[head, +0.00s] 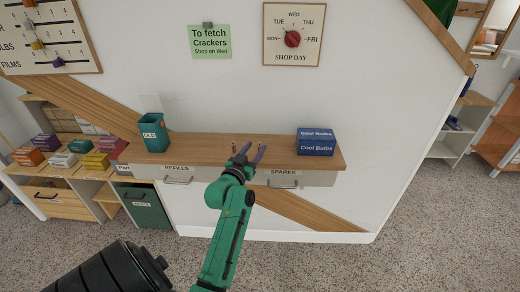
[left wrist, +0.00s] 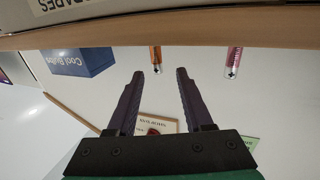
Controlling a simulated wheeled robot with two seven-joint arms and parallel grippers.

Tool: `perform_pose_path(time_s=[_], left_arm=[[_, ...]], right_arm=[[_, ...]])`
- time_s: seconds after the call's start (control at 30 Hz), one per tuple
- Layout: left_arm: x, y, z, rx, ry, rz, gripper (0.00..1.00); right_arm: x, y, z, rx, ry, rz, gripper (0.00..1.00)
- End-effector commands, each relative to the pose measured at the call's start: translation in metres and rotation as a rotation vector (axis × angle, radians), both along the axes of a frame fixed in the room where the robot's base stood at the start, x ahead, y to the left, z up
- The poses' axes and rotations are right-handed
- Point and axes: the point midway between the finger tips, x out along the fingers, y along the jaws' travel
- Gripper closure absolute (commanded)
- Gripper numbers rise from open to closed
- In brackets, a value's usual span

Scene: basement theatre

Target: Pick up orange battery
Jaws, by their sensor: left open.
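The orange battery (left wrist: 156,55) stands upright on the wooden wall shelf, shown upside down in the left wrist view. It lies ahead of my left gripper (left wrist: 160,72), in line with the gap between the two fingers, with no finger visibly shut on it. In the head view my left gripper (head: 256,147) is over the shelf with its fingers apart, and the orange battery is too small to make out there. A pink battery (left wrist: 233,62) stands to one side, outside the fingers; it also shows left of the gripper in the head view (head: 233,147). My right gripper is not in view.
The wooden shelf (head: 200,146) has drawers marked REFILLS and SPARES below. The wall (head: 180,80) is close behind. The shelf between cup and batteries is clear.

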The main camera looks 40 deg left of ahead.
Motion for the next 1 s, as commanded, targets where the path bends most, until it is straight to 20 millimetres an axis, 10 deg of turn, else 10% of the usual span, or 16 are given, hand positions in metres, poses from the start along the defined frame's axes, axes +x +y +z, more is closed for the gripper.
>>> perform_pose_path(time_s=[0.4, 0.63, 0.8, 1.0], left_arm=[[0.064, 0.017, -0.003, -0.001, 0.001, 0.0, 0.49], [0.068, 0.018, -0.004, -0.001, 0.002, 0.0, 0.49], [0.067, 0.018, -0.004, -0.001, 0.002, -0.001, 1.0], [0.067, 0.018, -0.004, -0.001, 0.002, -0.001, 1.0]], right_arm=[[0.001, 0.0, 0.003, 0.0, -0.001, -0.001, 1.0], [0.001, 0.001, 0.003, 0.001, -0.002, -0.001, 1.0], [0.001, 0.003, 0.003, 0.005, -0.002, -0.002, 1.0], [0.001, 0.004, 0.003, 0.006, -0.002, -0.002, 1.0]])
